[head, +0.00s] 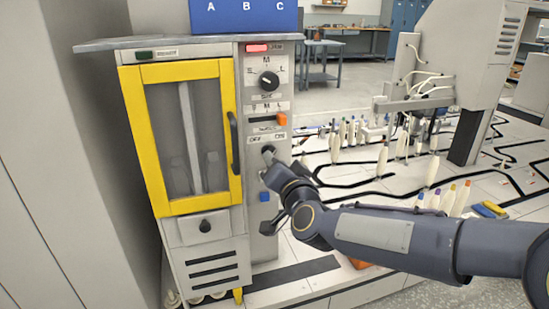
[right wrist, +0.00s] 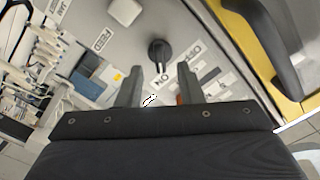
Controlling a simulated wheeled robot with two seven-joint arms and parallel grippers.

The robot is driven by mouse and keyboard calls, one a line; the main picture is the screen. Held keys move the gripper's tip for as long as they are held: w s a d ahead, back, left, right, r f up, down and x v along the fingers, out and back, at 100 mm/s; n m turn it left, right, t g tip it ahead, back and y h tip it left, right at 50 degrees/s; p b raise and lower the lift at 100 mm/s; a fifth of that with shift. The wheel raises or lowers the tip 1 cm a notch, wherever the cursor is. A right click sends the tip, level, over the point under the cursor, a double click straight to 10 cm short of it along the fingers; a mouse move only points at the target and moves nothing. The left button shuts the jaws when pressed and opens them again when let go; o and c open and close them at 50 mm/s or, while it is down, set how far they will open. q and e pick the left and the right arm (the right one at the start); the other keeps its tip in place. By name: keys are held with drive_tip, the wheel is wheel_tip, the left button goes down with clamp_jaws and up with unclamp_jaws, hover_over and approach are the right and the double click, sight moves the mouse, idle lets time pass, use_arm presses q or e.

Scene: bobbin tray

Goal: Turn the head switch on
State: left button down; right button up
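The grey machine's control panel (head: 283,175) has a dark switch (head: 267,150) under OFF and ON labels. In the right wrist view this switch (right wrist: 159,50) is a black knob with a narrow lever. The lever's end lies nearest the ON label (right wrist: 162,79), with the OFF label (right wrist: 205,57) to its right. A head label is not readable. My right gripper (head: 271,165) is at the panel. In the right wrist view its two fingers (right wrist: 160,76) are apart, with the switch just ahead of the gap; contact cannot be told. My left gripper is not in view.
A rotary dial (head: 268,82) and an orange slider (head: 282,119) are above the switch; a blue button (head: 265,197) is below. A yellow-framed door (head: 222,175) with a dark handle (head: 234,142) stands close to the left. Bobbins (head: 433,168) stand to the right.

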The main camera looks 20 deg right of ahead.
drive_tip(key=s, duration=0.5)
drive_tip(key=shift+d+p, duration=0.1)
drive_tip(key=shift+p, duration=0.25)
drive_tip(key=s+d+f+n+g+y, duration=0.15)
drive_tip(key=s+f+g, duration=0.3)
drive_tip(key=s, duration=0.45)
drive_tip(key=s+d+f+n+g+y, duration=0.1)
drive_tip(key=s+f+n+g, duration=0.2)
drive_tip(key=s+f, duration=0.45)
drive_tip(key=s+d+f+n+g+y, duration=0.15)
drive_tip(key=s+f+g, duration=0.25)
drive_tip(key=s, duration=0.6)
wheel_tip(320, 180, up, 29)
drive_tip(key=p, duration=2.9)
drive_tip(key=shift+s+a+f+g+h+p, duration=0.15)
drive_tip(key=shift+s+a+g+h+p, duration=0.15)
drive_tip(key=shift+a+g+h, duration=0.15)
